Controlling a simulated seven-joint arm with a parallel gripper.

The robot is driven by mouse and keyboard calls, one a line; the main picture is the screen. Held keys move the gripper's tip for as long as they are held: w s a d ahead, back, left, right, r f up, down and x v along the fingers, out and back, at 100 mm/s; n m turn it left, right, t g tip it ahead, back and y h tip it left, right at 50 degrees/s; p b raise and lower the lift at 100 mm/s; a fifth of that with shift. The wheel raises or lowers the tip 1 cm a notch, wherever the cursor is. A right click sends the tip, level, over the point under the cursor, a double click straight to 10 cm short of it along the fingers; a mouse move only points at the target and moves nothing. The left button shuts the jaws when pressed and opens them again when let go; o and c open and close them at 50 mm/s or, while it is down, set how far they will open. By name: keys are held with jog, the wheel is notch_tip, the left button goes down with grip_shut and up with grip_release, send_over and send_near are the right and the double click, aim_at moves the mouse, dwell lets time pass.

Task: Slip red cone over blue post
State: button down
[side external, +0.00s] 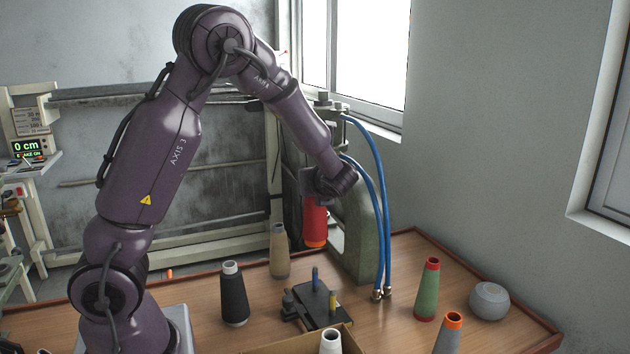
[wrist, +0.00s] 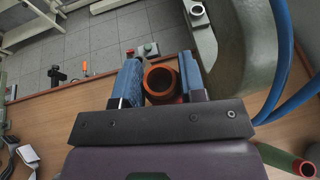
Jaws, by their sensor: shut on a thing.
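The red cone (side external: 315,222) with an orange lower end hangs in my gripper (side external: 317,203), above the table and clear of it. In the wrist view, the cone's orange ring (wrist: 160,68) shows between the two blue fingers of my gripper (wrist: 160,82), which are shut on it. The blue post (side external: 315,279) stands upright on a black fixture (side external: 318,308), below the cone in the side view, with nothing on it. I cannot make out the blue post in the wrist view.
A green machine column (side external: 360,235) with blue hoses (side external: 382,230) stands right of my gripper. A beige cone (side external: 279,252), black cone (side external: 235,294), green cone (side external: 427,292) and grey cone (side external: 448,336) stand around the fixture. A white cone (side external: 331,342) and round grey device (side external: 489,301) are nearby.

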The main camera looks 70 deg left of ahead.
send_over(318, 240)
jog(key=a, duration=0.3)
jog(key=shift+w+d+f, duration=0.1)
jog(key=shift+d+f, duration=0.05)
jog(key=shift+f, duration=1.3)
jog(key=shift+w+d+f, duration=0.1)
jog(key=shift+f, duration=5.35)
jog(key=c, duration=0.6)
grip_release()
jog(key=v, duration=1.3)
